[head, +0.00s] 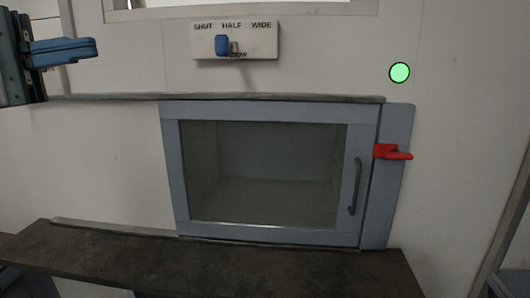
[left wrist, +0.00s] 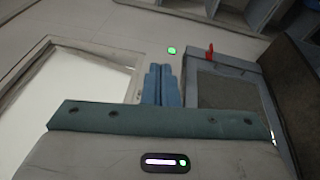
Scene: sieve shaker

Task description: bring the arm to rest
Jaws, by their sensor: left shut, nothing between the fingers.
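My left gripper (head: 92,47) comes in at the upper left of the head view, its blue fingers closed together and empty. In the left wrist view its fingers (left wrist: 163,86) show shut, with nothing between them. The gripper is apart from the wall and the cabinet, in front of the wall to the left of the switch panel. My right gripper is in neither view.
A glass-fronted cabinet (head: 170,165) has a shut door with a grey handle (head: 356,187) and a red latch (head: 392,152). Above are a SHUT/HALF/WIDE panel (head: 262,47) with a blue knob (head: 222,45) and a green light (head: 399,72). A dark shelf (head: 120,262) juts out below.

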